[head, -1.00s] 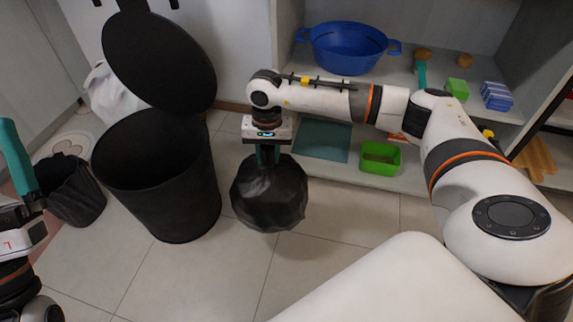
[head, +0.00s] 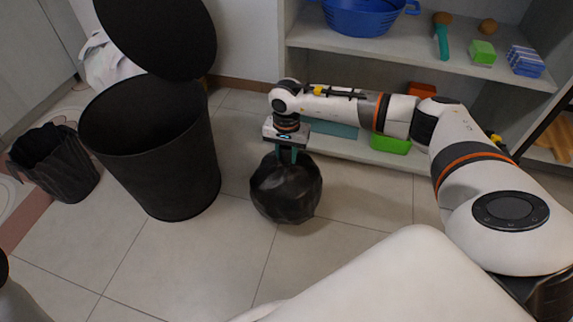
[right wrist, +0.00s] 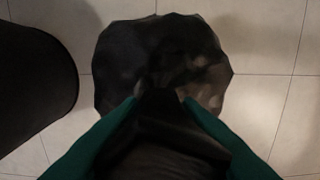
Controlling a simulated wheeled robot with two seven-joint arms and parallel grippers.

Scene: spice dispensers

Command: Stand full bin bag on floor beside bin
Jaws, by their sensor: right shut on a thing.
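The full black bin bag (head: 286,190) is upright at or just above the floor tiles, to the right of the bin; I cannot tell if it touches the floor. My right gripper (head: 288,156) points down and is shut on the bag's gathered top. The bag (right wrist: 160,60) also fills the middle of the right wrist view, with the green fingers (right wrist: 160,105) at its neck. The black bin (head: 160,160) stands open with its lid (head: 165,35) raised. A gap of floor lies between bin and bag. My left gripper is out of view.
A small dark basket (head: 60,165) stands left of the bin, with a white bag (head: 105,62) behind. A shelf at the right back holds a blue basin (head: 360,15) and, low down, a green box (head: 390,143). Floor in front of the bag is clear.

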